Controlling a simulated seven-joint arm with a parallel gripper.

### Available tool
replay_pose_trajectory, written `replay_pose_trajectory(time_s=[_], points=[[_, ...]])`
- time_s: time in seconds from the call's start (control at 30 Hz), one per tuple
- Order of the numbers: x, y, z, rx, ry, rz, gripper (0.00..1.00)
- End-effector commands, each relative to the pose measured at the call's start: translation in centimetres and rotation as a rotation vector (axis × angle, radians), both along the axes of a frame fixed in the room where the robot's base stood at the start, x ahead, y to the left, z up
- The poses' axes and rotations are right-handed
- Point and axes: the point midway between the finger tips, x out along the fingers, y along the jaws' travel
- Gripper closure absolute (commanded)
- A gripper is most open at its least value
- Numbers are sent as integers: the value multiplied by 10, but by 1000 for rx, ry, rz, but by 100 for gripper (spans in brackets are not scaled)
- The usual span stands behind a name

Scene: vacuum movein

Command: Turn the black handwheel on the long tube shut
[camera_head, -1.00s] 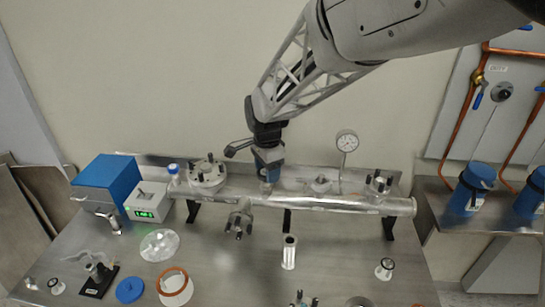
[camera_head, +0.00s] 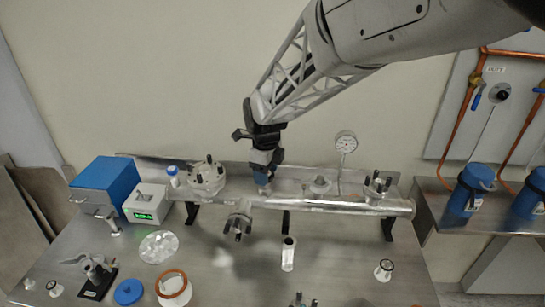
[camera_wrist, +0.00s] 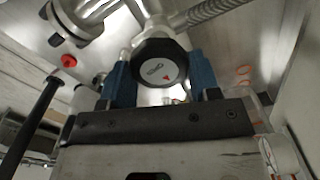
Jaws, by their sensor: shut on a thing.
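The black handwheel (camera_wrist: 157,62) shows in the wrist view as a dark many-sided knob with a pale round label and a small red mark. My gripper (camera_wrist: 162,78) has its two blue fingers on either side of the handwheel and is shut on it. In the head view my gripper (camera_head: 264,178) points down at the long metal tube (camera_head: 340,204), left of its middle. There the fingers hide the handwheel. The tube lies level on dark supports along the bench.
A round gauge (camera_head: 346,142) stands behind the tube. A flange with dark studs (camera_head: 206,178) is at its left end. A blue box (camera_head: 106,184) and a grey box with a green display (camera_head: 147,204) stand further left. Loose parts, including a white cylinder (camera_head: 288,254), occupy the front bench.

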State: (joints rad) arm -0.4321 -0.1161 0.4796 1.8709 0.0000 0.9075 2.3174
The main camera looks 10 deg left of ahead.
Motion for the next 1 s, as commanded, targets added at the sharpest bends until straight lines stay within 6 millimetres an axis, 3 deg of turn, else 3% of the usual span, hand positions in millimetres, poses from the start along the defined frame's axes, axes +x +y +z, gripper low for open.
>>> replay_pose_trajectory(time_s=[0.4,0.97,1.0], points=[[0,1,2,1,-3,-249,67],[0,1,2,2,-3,-290,67],[0,1,2,2,-3,-290,37]])
